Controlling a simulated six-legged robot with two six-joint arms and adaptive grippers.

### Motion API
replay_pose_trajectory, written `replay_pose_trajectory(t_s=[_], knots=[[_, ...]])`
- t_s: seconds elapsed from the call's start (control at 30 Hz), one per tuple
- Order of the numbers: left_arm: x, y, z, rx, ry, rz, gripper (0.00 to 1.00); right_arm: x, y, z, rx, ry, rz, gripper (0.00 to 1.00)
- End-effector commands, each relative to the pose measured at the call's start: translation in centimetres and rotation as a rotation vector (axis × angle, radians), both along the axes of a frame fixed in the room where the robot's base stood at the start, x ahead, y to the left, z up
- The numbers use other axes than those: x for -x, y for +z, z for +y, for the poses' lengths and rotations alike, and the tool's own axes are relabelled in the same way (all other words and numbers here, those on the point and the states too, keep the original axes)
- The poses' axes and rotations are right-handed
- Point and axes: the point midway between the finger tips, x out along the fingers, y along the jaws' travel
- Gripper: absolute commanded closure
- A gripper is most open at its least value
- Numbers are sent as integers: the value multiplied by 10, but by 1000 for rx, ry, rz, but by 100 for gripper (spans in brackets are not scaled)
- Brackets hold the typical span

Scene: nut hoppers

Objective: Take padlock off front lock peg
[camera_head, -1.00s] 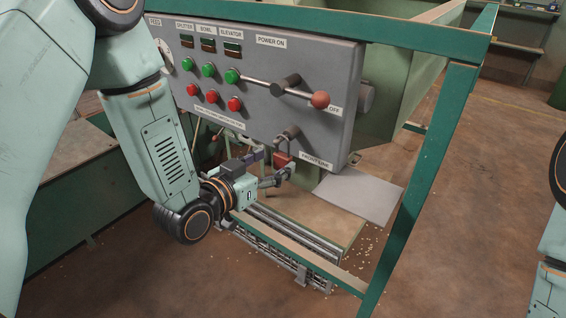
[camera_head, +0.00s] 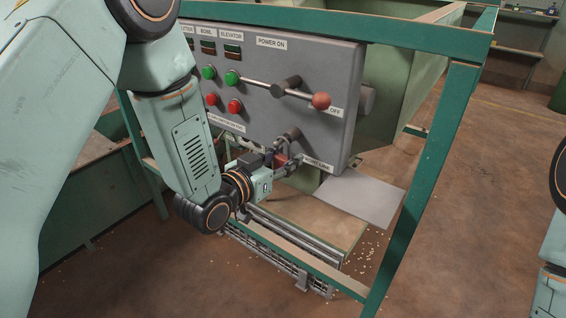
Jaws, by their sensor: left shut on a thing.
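The small red padlock (camera_head: 281,159) is at the lower part of the grey control panel, just below and left of the front lock peg (camera_head: 293,133). Its grey shackle reaches up toward the peg; I cannot tell whether it is still around it. My left gripper (camera_head: 286,166) comes in from the left and is shut on the padlock, and its fingers hide part of the body. Only links of my right arm show at the right edge; its gripper is out of view.
The grey control panel (camera_head: 345,75) carries green and red buttons and a power lever with a red ball (camera_head: 321,101) above the peg. A green frame post (camera_head: 420,190) stands to the right. A pale plate (camera_head: 362,198) lies below the panel.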

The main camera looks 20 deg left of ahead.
Motion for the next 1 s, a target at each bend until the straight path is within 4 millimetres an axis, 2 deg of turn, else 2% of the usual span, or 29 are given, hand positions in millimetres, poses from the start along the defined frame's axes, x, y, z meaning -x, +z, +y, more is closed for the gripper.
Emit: replay_pose_trajectory(t_s=[0.03, 0.3, 0.57, 0.77, 1.0], knots=[[0, 0, 0, 0, 1, 1, 76, 0, 0, 0, 0, 0, 0, 60], [0, 0, 0, 1, 1, 0, 96, 0, 0, 0, 0, 0, 0, 60], [0, 2, 0, 1, 1, -1, 96, 0, 1, 0, 0, 0, 0, 60], [1, 19, 1, 1, 1, 0, 96, 0, 9, 0, 0, 0, 0, 60], [42, 15, 17, 4, 6, 6, 96, 0, 14, 0, 0, 0, 0, 60]])
